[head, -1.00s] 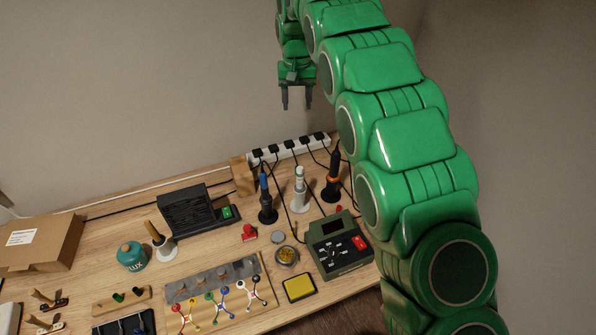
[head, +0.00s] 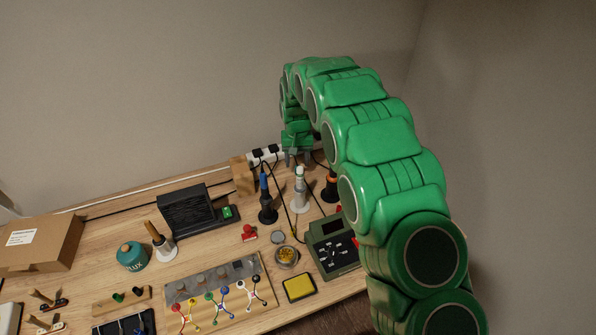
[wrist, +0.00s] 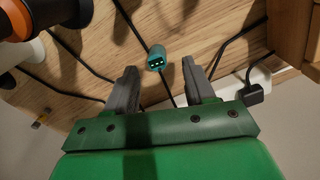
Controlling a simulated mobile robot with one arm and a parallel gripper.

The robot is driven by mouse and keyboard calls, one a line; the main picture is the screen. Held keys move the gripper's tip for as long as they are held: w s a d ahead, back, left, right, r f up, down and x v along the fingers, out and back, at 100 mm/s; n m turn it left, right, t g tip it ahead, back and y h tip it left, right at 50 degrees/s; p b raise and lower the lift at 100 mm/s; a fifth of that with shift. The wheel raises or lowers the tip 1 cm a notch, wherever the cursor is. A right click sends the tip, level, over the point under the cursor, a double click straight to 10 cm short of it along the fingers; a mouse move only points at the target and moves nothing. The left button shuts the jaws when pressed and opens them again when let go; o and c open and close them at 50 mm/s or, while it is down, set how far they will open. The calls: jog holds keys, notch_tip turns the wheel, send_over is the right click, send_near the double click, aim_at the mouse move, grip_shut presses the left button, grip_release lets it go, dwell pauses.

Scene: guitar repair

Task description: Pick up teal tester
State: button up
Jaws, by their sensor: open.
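The teal tester (wrist: 156,60) shows in the wrist view as a small teal block with an end face carrying small light marks. It lies by the wooden tabletop (wrist: 105,45), beyond and between my fingertips; I see no contact. My gripper (wrist: 160,72) is open and empty, one finger on each side of the tester's line. In the head view my gripper (head: 298,158) hangs at the back of the bench, in front of the power strip (head: 262,156). I cannot make out the tester there; my gripper and arm cover that area.
Black cables cross the wood around the tester, and a black plug (wrist: 254,95) sits at the white strip. An orange-and-black handled tool (head: 331,184), a white holder (head: 299,190) and a blue-handled tool (head: 266,200) stand close in front. A green meter (head: 332,245) lies nearer.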

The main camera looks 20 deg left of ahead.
jog(key=f, duration=0.4)
jog(key=shift+s+d, duration=0.2)
jog(key=shift+d, duration=0.05)
jog(key=shift+f, duration=0.5)
grip_shut()
